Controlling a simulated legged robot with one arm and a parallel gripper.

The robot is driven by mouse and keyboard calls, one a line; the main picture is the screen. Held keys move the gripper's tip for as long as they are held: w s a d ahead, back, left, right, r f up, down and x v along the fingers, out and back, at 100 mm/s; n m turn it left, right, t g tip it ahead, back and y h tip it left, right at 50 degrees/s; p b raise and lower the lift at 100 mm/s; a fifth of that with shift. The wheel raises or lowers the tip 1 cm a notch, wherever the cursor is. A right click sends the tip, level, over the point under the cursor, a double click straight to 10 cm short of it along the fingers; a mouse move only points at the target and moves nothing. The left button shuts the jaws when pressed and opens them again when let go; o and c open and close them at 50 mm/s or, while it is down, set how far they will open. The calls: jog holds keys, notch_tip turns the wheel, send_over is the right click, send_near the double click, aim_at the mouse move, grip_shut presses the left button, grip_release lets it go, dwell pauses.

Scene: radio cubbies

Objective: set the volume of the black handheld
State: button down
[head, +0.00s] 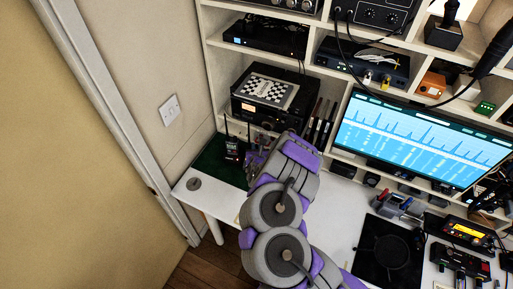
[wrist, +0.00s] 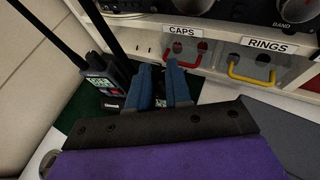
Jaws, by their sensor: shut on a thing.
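A black handheld (head: 234,148) radio with a thin antenna stands upright on a green mat at the left end of the desk. In the wrist view a black handheld (wrist: 110,80) with a small lit greenish screen is left of the fingers, and two dark antennas rise there. My gripper (head: 250,158) is beside the handheld, on its right. In the wrist view its two blue fingers (wrist: 159,72) point away from me, shut on a small dark thing between their tips. The fingers mostly hide that thing, and I cannot tell whether it is the handheld's knob.
Cubbies rise behind, with drawers labelled CAPS (wrist: 182,46) and RINGS (wrist: 252,62) close past the fingers. A black radio (head: 265,100) sits above. A monitor (head: 420,135) stands right. A grey disc (head: 193,184) lies on the desk's left end. The wall (head: 165,70) is near on the left.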

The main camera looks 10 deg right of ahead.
jog(key=c, duration=1.1)
grip_release()
jog(key=shift+o, duration=0.2)
jog(key=shift+d, duration=0.1)
jog(key=shift+w+d+f+n+y+b, duration=0.1)
jog(key=shift+n+y+b, duration=0.2)
jog(key=shift+n+y, duration=0.35)
jog(key=shift+d+n+y+b, duration=0.1)
jog(key=shift+n+y+b, duration=0.15)
jog(key=shift+n+y, duration=0.35)
jog(key=n+y+b, duration=0.1)
jog(key=y+b, duration=0.1)
jog(key=b, duration=0.1)
jog(key=shift+f, duration=0.15)
jog(key=shift+w+n+y+b, duration=0.1)
jog(key=shift+n+y+b, duration=0.3)
jog(key=shift+b, duration=0.75)
jog(key=n+y+b, duration=0.1)
jog(key=b, duration=0.3)
jog(key=shift+g, duration=0.3)
